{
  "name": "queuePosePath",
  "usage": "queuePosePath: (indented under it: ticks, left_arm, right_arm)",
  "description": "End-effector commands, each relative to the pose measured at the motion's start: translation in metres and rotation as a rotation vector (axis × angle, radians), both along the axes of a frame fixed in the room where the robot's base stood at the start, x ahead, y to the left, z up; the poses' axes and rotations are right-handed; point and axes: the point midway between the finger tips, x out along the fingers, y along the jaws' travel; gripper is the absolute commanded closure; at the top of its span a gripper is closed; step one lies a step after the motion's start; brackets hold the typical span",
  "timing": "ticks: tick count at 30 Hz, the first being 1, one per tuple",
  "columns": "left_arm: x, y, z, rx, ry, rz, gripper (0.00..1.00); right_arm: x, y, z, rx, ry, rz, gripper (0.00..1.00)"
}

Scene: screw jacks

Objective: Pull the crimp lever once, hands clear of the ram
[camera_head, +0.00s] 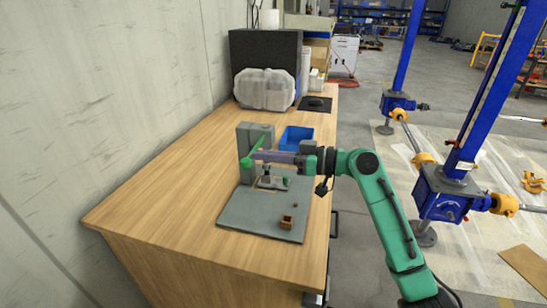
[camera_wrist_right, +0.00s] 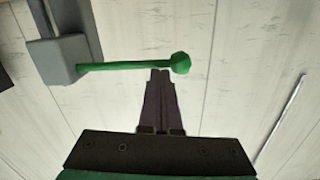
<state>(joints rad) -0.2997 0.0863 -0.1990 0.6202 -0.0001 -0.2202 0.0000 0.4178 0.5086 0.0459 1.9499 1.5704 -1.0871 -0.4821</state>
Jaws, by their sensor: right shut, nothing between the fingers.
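The crimp press (camera_head: 254,138) is a grey block standing on a grey base plate (camera_head: 240,209) on the wooden bench. Its green crimp lever (camera_head: 255,148) sticks out from the block and ends in a round knob (camera_wrist_right: 180,63). My right gripper (camera_head: 254,156) reaches in from the right over the plate. In the wrist view its fingers (camera_wrist_right: 161,72) are shut and empty, with the tips close by the lever near the knob. I cannot tell whether they touch it. The ram area (camera_head: 270,182) is partly hidden below my gripper. My left gripper is not in view.
A small brown block (camera_head: 287,222) sits on the front of the plate. A blue bin (camera_head: 296,138) stands behind the press. The bench's left front (camera_head: 160,190) is clear.

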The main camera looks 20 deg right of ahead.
Motion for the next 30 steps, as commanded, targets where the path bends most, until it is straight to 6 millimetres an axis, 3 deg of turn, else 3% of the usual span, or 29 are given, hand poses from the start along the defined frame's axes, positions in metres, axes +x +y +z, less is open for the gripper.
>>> queuePosePath:
  ticks: [1,3,9,14,30]
  left_arm:
    - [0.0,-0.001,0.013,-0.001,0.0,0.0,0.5]
    - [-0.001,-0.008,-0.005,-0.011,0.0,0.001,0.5]
    - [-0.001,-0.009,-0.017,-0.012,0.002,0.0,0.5]
    - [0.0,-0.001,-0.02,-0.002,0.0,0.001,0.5]
    - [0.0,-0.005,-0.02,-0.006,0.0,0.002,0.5]
  right_arm:
    - [0.002,0.004,0.021,0.005,-0.014,-0.003,1.0]
    - [-0.009,-0.016,0.009,0.004,-0.012,-0.008,1.0]
    - [-0.034,-0.057,0.017,0.008,-0.017,-0.007,1.0]
    - [-0.047,-0.078,0.021,0.01,-0.018,-0.005,1.0]
    - [-0.05,-0.083,0.025,0.011,-0.021,-0.003,1.0]
